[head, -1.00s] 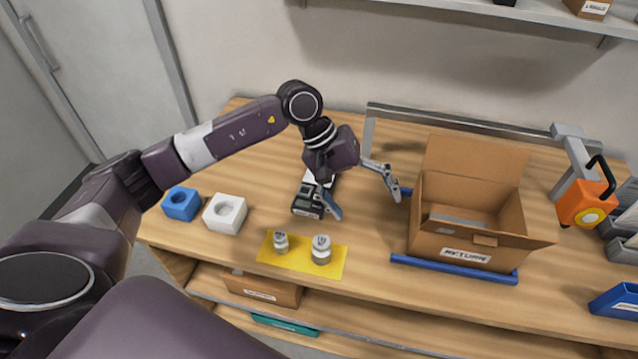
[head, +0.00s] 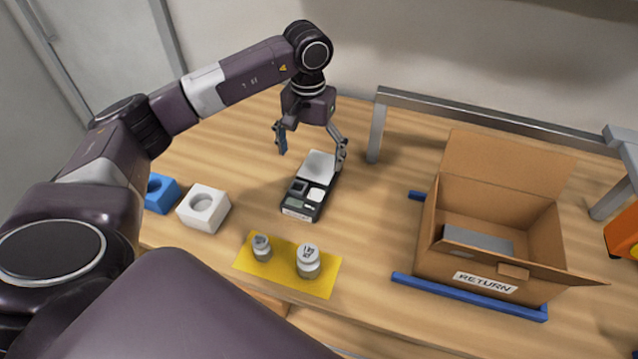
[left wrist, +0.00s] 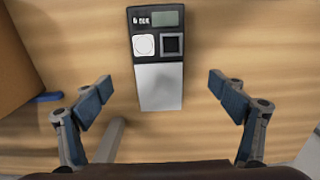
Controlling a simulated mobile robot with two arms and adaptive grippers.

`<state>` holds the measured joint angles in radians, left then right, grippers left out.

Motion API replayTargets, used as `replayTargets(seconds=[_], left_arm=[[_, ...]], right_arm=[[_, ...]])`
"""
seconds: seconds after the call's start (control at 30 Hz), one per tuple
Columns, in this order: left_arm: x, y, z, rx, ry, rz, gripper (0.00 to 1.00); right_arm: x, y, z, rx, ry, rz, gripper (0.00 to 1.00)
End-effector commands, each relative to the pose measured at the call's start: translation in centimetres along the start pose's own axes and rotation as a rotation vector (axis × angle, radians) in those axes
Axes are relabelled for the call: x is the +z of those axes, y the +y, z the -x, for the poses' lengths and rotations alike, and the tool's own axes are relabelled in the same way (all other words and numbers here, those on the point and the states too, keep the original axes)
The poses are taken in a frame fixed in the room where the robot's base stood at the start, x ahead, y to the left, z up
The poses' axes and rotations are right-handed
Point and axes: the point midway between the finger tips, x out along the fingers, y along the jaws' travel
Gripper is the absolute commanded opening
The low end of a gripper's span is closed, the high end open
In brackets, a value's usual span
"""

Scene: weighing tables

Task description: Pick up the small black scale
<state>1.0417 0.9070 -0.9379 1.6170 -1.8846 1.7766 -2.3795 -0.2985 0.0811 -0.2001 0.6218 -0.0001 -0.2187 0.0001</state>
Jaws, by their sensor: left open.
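The small black scale (head: 306,199) lies on the wooden table, with a silver weighing plate at its far end and a display at its near end. My left gripper (head: 311,156) is open above the far end of the scale, its fingers apart on either side. In the left wrist view the scale (left wrist: 158,60) lies between and ahead of the open fingertips of the left gripper (left wrist: 160,95), not touched by them. My right gripper is not in view.
A yellow mat (head: 250,278) with two metal weights (head: 308,262) lies in front of the scale. A white block (head: 204,209) and a blue block (head: 160,193) stand to the left. An open cardboard box marked RETURN (head: 480,270) stands right, on blue rails (head: 470,297).

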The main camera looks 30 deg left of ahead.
Motion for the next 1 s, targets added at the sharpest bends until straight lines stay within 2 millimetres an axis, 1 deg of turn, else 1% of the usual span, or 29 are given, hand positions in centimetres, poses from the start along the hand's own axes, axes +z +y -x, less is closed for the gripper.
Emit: replayTargets(seconds=[0.03, 0.07, 0.17, 0.37, 0.47, 0.57, 0.7, 0.8, 1.0], left_arm=[[0.0, 0.0, -0.9, -0.001, 0.0, 0.0, 0.88], [0.0, 0.0, -1.1, -0.001, 0.0, 0.0, 0.88], [0.0, 0.0, -1.7, -0.001, -0.003, 0.0, 0.88], [0.1, 0.1, -3.6, 0.0, -0.004, -0.001, 0.88], [0.0, 0.0, -4.7, -0.001, -0.005, 0.001, 0.88], [-0.1, 0.1, -6.3, 0.0, -0.007, 0.0, 0.88], [-0.2, 0.1, -8.2, 0.0, -0.003, 0.001, 0.88], [-0.2, 0.1, -8.8, 0.001, -0.001, -0.001, 0.88], [-0.3, 0.1, -9.0, 0.0, 0.0, -0.001, 0.88]], right_arm=[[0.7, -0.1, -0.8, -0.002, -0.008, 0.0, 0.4], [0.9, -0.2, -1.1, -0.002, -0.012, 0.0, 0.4], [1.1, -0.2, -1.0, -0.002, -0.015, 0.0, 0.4], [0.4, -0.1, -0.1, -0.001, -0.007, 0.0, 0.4], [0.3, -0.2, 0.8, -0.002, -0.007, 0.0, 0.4], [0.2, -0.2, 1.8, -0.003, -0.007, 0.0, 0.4], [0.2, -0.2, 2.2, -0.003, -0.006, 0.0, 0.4], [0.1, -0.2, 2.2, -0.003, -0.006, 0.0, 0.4], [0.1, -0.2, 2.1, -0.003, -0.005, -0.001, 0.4]])
